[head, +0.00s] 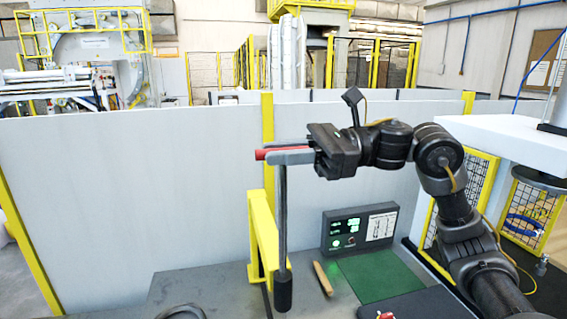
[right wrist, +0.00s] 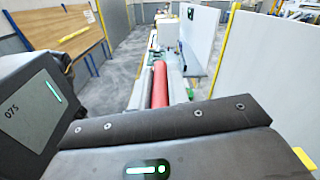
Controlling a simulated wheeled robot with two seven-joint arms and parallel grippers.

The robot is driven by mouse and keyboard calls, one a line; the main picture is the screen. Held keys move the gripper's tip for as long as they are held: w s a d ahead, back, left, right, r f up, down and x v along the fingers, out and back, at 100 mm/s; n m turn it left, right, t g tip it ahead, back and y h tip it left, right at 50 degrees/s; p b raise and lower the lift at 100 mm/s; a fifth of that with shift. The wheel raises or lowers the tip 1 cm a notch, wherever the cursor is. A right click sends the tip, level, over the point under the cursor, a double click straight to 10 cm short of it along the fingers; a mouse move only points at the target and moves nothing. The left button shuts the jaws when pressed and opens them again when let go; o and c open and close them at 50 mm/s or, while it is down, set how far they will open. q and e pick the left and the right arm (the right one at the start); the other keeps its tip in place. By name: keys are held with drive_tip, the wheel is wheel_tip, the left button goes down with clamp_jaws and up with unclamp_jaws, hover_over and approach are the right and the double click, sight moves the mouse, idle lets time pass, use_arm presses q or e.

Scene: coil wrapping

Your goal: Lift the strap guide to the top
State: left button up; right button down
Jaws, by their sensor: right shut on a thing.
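The strap guide looks like a red and grey bar (head: 268,154) at the top of an upright dark rod (head: 282,215). The rod has a thicker black lower end. My right gripper (head: 312,153) reaches in from the right and is shut on the bar, level with the rod's top. In the right wrist view, a red cylinder (right wrist: 160,86) extends away beyond the dark gripper edge. The fingertips' exact contact is hidden. My left gripper is not in view.
A yellow stand (head: 262,238) is close beside the rod. A control box (head: 359,228) with green lights and a green mat (head: 380,278) are at its right. A wooden-coloured stick (head: 323,279) lies on the grey table (head: 215,285). Pale partition panels (head: 130,200) stand behind.

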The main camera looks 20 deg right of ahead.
drive_tip(key=shift+d+r, duration=0.1)
drive_tip(key=shift+r, duration=0.3)
drive_tip(key=c, duration=1.6)
unclamp_jaws()
drive_tip(key=shift+o, duration=1.2)
drive_tip(key=shift+f, duration=0.15)
drive_tip(key=shift+f, duration=0.1)
drive_tip(key=s+d+b, duration=0.1)
drive_tip(key=d+b, duration=0.3)
drive_tip(key=d, duration=0.6)
drive_tip(key=shift+s+d+b, duration=0.2)
drive_tip(key=shift+s+b, duration=0.15)
drive_tip(key=shift+s, duration=0.05)
